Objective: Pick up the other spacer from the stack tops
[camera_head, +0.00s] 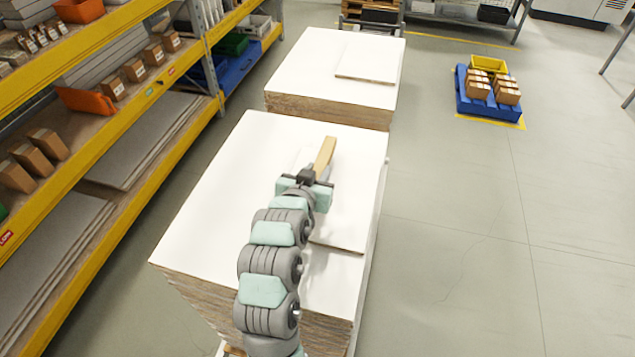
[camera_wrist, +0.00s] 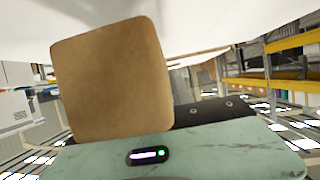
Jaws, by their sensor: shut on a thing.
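A tan, wood-coloured spacer (camera_head: 325,155) is at the tip of my gripper (camera_head: 312,172) in the head view, above the near stack (camera_head: 225,185) of white-topped panels. My gripper is shut on this spacer. The wrist view shows the spacer (camera_wrist: 112,78) as a large brown block in front of the gripper body. The fingers are mostly hidden there. A white panel (camera_head: 345,225) lies on the right side of the near stack, partly under my arm. On the far stack (camera_head: 315,65) lies another white panel (camera_head: 368,62). I see no second spacer on either stack top.
Yellow-framed shelving (camera_head: 150,95) with boxes and boards runs along the left. A blue pallet (camera_head: 490,105) with cartons and a yellow bin (camera_head: 488,65) stands on the floor at the right. The floor between stacks and pallet is clear.

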